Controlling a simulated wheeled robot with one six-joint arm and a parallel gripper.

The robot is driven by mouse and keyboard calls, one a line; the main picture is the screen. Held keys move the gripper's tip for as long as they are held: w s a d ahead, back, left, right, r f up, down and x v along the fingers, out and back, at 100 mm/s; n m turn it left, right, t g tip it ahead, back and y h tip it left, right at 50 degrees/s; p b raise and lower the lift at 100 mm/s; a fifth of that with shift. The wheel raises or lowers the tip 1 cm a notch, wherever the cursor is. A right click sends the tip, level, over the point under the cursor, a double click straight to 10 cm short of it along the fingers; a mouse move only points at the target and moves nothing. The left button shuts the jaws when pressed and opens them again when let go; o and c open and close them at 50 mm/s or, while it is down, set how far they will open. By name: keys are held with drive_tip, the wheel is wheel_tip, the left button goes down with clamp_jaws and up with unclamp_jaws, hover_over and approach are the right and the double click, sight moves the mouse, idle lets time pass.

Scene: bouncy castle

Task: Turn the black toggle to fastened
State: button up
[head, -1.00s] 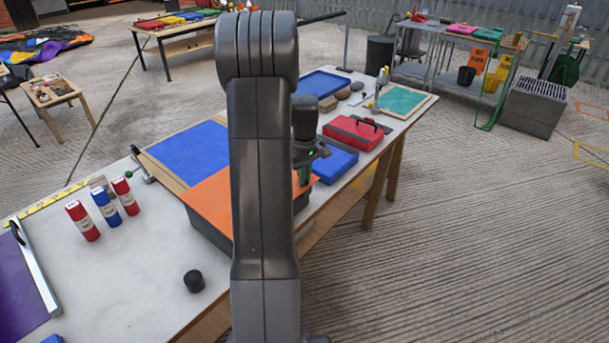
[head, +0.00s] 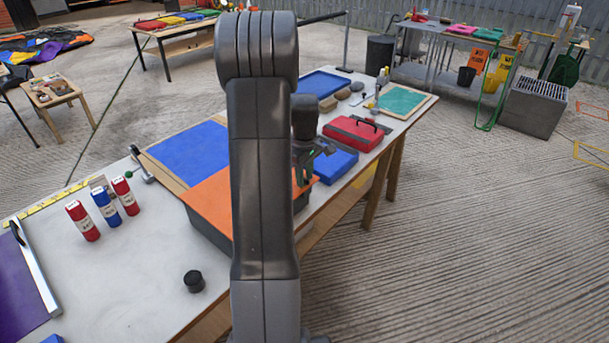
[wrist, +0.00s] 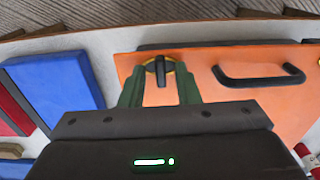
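In the wrist view, the black toggle (wrist: 160,71) sits on a yellow ring near the edge of the orange panel (wrist: 215,97). Its bar points roughly up and down in that picture. My gripper (wrist: 160,72) is open, with one green finger on each side of the toggle and visible gaps between. I cannot tell how far above the panel the fingertips are. In the head view, the orange panel (head: 212,203) tops a dark box on the table; my arm hides the toggle and much of my gripper (head: 304,184).
A black bar handle (wrist: 260,80) stands on the panel right of the toggle in the wrist view. A blue case (head: 336,165) and red case (head: 353,132) lie beyond the box. Red and blue cylinders (head: 106,207) and a black knob (head: 194,281) stand on the pale table.

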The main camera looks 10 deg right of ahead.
sight(305, 178)
wheel_tip(305, 178, up, 14)
drive_tip(key=shift+f, duration=0.15)
idle(0.6)
wheel_tip(305, 178, down, 14)
idle(0.7)
